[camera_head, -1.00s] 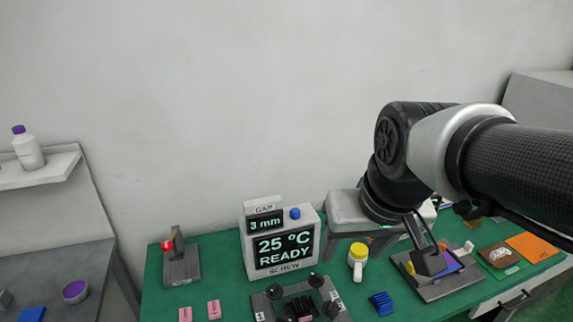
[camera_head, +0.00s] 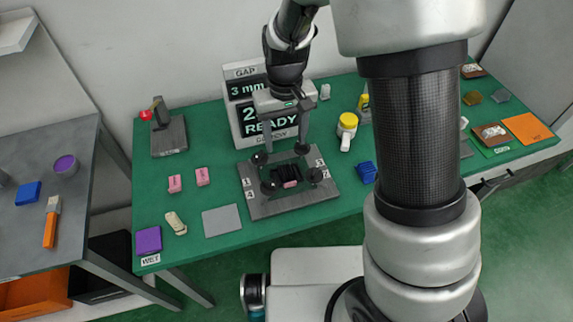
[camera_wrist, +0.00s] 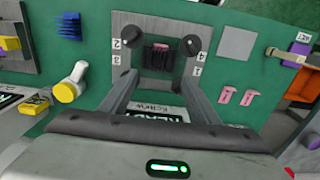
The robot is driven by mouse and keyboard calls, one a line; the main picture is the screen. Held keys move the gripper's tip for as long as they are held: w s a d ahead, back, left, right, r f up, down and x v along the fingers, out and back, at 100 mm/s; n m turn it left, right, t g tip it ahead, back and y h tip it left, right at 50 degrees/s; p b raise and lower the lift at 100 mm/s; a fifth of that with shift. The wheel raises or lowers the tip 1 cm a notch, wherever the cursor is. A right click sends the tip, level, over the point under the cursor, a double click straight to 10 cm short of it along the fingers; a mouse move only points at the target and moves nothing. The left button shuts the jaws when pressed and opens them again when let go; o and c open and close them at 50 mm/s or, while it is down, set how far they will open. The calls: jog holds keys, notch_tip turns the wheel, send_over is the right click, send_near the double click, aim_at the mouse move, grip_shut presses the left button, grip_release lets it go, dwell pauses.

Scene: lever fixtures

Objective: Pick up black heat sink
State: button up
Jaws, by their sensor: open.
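The black heat sink (camera_head: 286,172), a dark finned block, sits in the middle of a grey fixture plate (camera_head: 262,208) with several round black knobs around it. A pink piece (camera_head: 290,184) shows at its front edge. In the wrist view the heat sink (camera_wrist: 160,58) lies ahead of my fingers, roughly centred between them. My gripper (camera_head: 285,146) is open and empty, pointing down above the back part of the fixture. Its two fingers (camera_wrist: 159,76) are spread wide and apart from the heat sink. The heat sink's underside is hidden.
The display box (camera_head: 240,110) stands just behind my gripper. A blue finned block (camera_head: 366,172) and a yellow-capped white bottle (camera_head: 347,128) are to the right. Two pink blocks (camera_head: 189,180), a grey square (camera_head: 221,220) and a purple block (camera_head: 148,240) are to the left.

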aim_at(286, 169)
notch_tip(286, 169, down, 12)
jog(key=shift+w+d+r, duration=0.1)
jog(key=shift+w, duration=0.05)
jog(key=c, duration=1.2)
